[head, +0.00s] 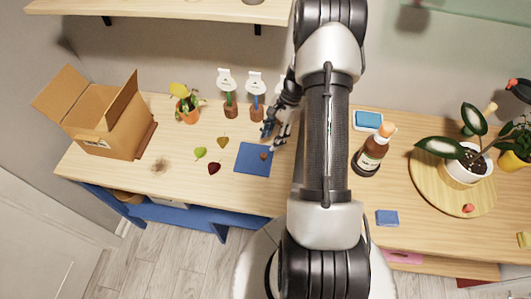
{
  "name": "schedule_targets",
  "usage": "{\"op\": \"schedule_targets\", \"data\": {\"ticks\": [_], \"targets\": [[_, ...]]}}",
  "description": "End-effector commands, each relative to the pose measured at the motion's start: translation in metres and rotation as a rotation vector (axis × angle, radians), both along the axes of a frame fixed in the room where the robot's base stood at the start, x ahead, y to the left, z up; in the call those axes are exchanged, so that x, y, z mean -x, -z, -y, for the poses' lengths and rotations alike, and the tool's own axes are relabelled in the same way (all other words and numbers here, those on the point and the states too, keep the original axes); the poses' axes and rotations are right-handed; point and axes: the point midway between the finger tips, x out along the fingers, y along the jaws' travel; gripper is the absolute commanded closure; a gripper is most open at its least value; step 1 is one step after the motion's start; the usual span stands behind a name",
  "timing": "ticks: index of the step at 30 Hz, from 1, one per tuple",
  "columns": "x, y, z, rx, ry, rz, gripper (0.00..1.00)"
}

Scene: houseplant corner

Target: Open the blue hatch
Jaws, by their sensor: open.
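A flat blue square panel (248,162), which looks like the blue hatch, lies level with the wooden tabletop left of my arm. A small brown spot or knob (263,155) shows on its upper right part. The panel looks closed and flat. My gripper (271,139) is open and seems empty, near the panel's upper right corner. I cannot tell its height above the table. My arm crosses the middle of the view and hides the table right of the panel.
An open carton (105,125) is far left. Right of my arm are a brown bottle (370,156), blue sponge-like blocks (387,218) and a round board (428,191).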

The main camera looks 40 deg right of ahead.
Motion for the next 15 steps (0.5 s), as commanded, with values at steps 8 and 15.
{"op": "schedule_targets", "data": {"ticks": [8,15], "targets": [[-0.001,0.051,-0.021,-0.001,-0.001,-0.002,0.57],[-0.002,0.068,-0.028,0.0,-0.001,0.0,0.57]]}}
